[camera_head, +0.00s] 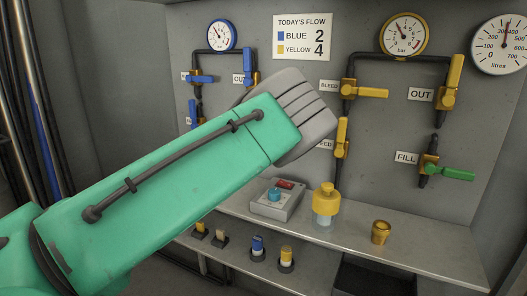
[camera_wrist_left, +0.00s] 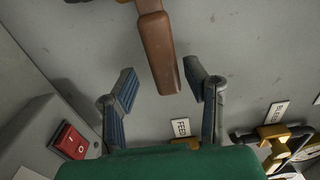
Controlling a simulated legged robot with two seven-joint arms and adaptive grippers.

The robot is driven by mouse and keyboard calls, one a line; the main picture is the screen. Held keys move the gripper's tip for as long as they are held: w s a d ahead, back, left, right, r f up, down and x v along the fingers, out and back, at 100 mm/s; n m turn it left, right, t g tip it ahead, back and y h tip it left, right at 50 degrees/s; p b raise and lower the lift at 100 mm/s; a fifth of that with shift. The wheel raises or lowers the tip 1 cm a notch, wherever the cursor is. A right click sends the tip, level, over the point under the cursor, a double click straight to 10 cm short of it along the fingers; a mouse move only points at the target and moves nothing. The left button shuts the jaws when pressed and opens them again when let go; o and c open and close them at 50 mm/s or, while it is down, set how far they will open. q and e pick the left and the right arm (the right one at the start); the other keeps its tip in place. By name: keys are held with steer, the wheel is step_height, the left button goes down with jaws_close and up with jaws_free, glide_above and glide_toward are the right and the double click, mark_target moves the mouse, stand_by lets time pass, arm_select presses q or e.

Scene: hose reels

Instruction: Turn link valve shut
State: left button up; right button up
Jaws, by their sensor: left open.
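A brown lever handle (camera_wrist_left: 162,55) hangs into the wrist view from the top edge. I take it for the link valve's handle, but no label for it shows. My left gripper (camera_wrist_left: 163,85) is open, with one finger on each side of the handle's free end. Gaps show between the handle and both fingers. In the head view my green left arm crosses from the lower left to the panel's middle. It hides the fingers and the brown handle there. My right gripper is in neither view.
Yellow OUT (camera_head: 450,84) and BLEED (camera_head: 364,92) levers, a green FILL lever (camera_head: 456,173) and a blue lever (camera_head: 201,79) sit on the panel. A shelf holds a control box (camera_head: 277,203), a yellow-topped bottle (camera_head: 325,205) and a brass cup (camera_head: 380,233). A red switch (camera_wrist_left: 70,141) is nearby.

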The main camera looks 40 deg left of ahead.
arm_select(q)
steer(key=v, duration=1.1)
steer(key=shift+a+f, duration=0.1)
steer(key=shift+f, duration=0.05)
